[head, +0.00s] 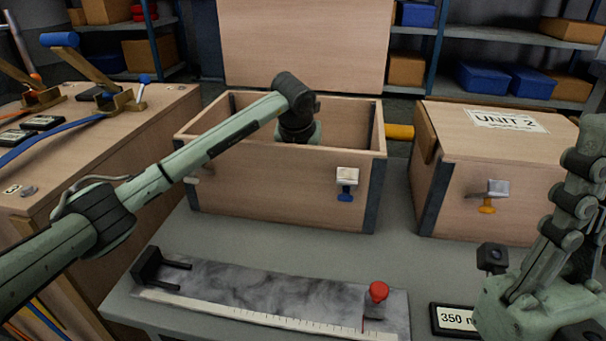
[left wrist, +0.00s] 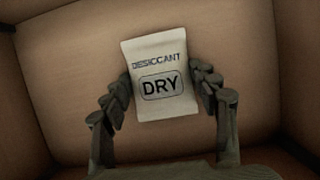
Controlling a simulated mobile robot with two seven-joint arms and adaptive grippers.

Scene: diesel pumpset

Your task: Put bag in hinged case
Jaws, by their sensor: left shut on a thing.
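The bag is a white desiccant packet (left wrist: 160,68) marked DRY. In the left wrist view my left gripper (left wrist: 163,85) is shut on it, one finger at each side edge. Wooden walls of the case surround it in that view. In the head view the open hinged case (head: 270,180) stands at the centre with its lid (head: 305,45) raised at the back. My left arm reaches over the case's front wall, and its gripper is hidden inside, as is the bag.
A shut case marked UNIT 2 (head: 500,165) stands to the right. A stone slab with a ruler (head: 270,300) and a red knob (head: 378,291) lies in front. A wooden bench (head: 150,130) with levers stands at left. Shelves with boxes are behind.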

